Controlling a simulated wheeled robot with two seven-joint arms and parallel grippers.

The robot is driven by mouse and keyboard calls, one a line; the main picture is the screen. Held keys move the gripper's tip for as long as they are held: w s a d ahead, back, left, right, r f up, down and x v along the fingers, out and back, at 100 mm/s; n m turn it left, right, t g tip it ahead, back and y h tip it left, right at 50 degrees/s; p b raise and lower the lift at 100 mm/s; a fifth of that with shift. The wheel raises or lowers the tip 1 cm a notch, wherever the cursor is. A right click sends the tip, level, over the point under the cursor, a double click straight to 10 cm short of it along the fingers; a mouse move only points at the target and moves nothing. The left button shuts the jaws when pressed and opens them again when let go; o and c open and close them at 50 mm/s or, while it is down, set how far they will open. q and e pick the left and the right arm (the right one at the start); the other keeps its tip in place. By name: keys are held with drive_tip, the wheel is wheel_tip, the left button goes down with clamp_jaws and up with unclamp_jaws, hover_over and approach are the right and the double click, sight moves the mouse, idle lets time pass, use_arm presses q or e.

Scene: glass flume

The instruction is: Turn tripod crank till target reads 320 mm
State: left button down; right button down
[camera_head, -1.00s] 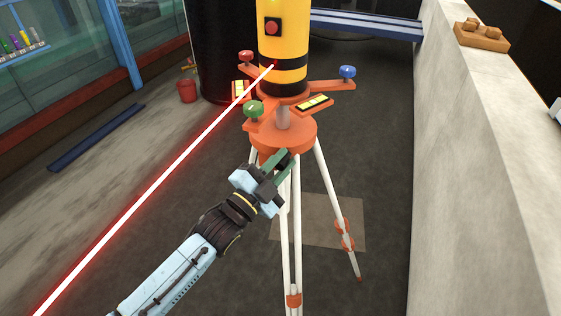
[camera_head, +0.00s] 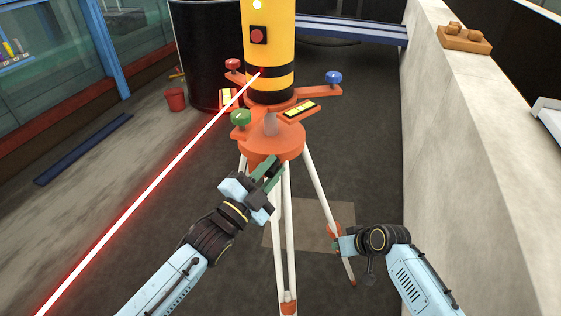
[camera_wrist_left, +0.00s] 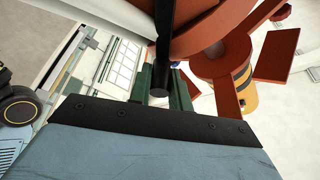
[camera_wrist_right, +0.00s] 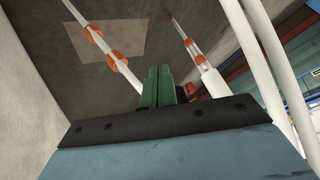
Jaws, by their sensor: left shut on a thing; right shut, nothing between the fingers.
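The orange tripod head (camera_head: 271,144) stands on white legs (camera_head: 316,185) and carries a yellow instrument (camera_head: 271,22) with black bands. A red laser beam (camera_head: 150,180) runs between the instrument's red spot and the lower left. My left gripper (camera_head: 268,172) is just under the tripod head. In the left wrist view its green fingers (camera_wrist_left: 161,88) are shut on a dark rod (camera_wrist_left: 162,70), apparently the crank handle. My right gripper (camera_head: 334,243) is beside the right tripod leg; in the right wrist view its green fingers (camera_wrist_right: 158,86) are shut and empty. No target reading is visible.
Red, blue and green knobs and yellow levels (camera_head: 299,110) surround the instrument's base. A pale concrete wall (camera_head: 450,180) bounds the right side. A black cylinder (camera_head: 205,50) and red bucket (camera_head: 176,99) stand behind left. Dark floor is open left of the tripod.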

drive_tip(key=w+a+r+n+y, duration=0.2)
drive_tip(key=w+a+r, duration=0.1)
drive_tip(key=r, duration=0.9)
drive_tip(key=w+a+r+n+y, duration=0.2)
drive_tip(key=w+r, duration=0.1)
drive_tip(key=r, duration=0.8)
drive_tip(key=s+a+r+n+g+y, duration=0.15)
drive_tip(key=s+r+n, duration=0.25)
drive_tip(key=r, duration=0.5)
drive_tip(key=s+a+r+n, duration=0.3)
drive_tip(key=s+r, duration=0.1)
drive_tip(key=r, duration=0.5)
drive_tip(key=w+a+f, duration=0.3)
drive_tip(key=a+f, duration=0.4)
drive_tip(key=f, duration=0.3)
drive_tip(key=shift+w+f, duration=0.2)
drive_tip(key=shift+w, duration=0.1)
